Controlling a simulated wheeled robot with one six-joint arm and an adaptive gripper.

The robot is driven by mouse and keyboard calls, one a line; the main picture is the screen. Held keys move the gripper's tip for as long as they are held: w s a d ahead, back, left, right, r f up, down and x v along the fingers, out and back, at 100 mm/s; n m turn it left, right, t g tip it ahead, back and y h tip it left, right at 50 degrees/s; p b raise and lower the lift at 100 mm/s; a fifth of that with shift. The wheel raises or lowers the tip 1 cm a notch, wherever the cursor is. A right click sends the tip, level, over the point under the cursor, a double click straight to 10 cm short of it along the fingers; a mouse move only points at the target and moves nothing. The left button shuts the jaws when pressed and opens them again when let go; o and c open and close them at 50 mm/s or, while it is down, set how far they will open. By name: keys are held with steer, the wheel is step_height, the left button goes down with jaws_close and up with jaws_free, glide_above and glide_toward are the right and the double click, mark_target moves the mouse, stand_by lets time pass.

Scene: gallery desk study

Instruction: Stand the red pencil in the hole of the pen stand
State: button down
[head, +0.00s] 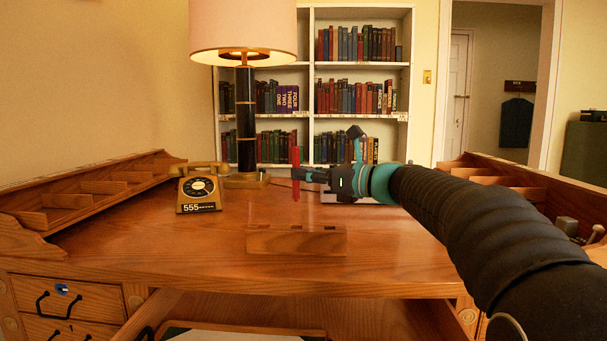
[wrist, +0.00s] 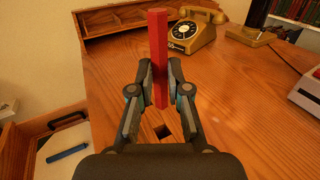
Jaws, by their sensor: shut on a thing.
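The red pencil (head: 295,174) is upright in the head view, held between the fingers of my gripper (head: 300,174). In the wrist view the red pencil (wrist: 158,60) stands between the two fingertips of my gripper (wrist: 160,82), which is shut on it. The pen stand (head: 296,241) is a wooden block near the front edge of the desk, with dark holes in its top. The pencil's lower end shows above and behind the stand in the head view, apart from it.
A gold telephone (head: 199,188) and a lamp (head: 245,120) stand at the back left of the desk (head: 140,235). Wooden compartments (head: 90,187) line the left side. A pale object (head: 345,198) sits behind my gripper, partly hidden. The desk around the stand is clear.

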steer(key=b, duration=0.4)
glide_above(306, 229)
steer(key=shift+a+f, duration=0.1)
steer(key=shift+f, duration=2.4)
steer(key=shift+f+b, duration=1.65)
steer(key=shift+f, duration=0.8)
steer(key=c, duration=1.1)
jaws_free()
steer(key=shift+o, duration=0.2)
steer(key=v, duration=1.2)
steer(key=shift+r, duration=0.15)
